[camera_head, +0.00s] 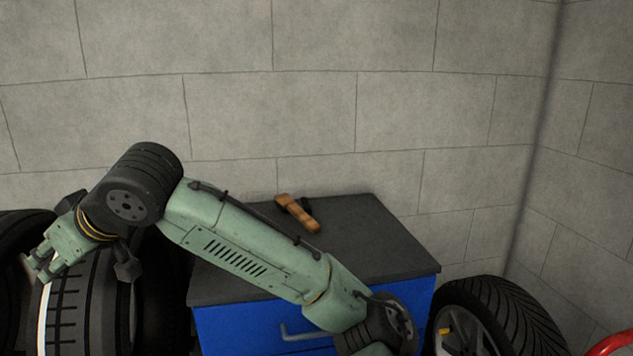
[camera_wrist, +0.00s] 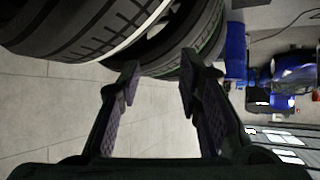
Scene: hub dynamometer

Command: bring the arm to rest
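My gripper (camera_wrist: 160,78) shows in the wrist view with its two dark fingers apart and nothing between them. In the head view my green arm reaches from the lower right up to a dark elbow-like joint at the left, then bends down in front of the left tyres (camera_head: 68,305).
A blue cabinet (camera_head: 240,328) with a dark top (camera_head: 365,235) stands behind my arm. An orange-brown object with a dark part (camera_head: 299,213) lies on it. Another tyre (camera_head: 510,310) stands at the right, with a red object (camera_head: 612,344) beyond it. Blue equipment (camera_wrist: 237,55) shows in the wrist view.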

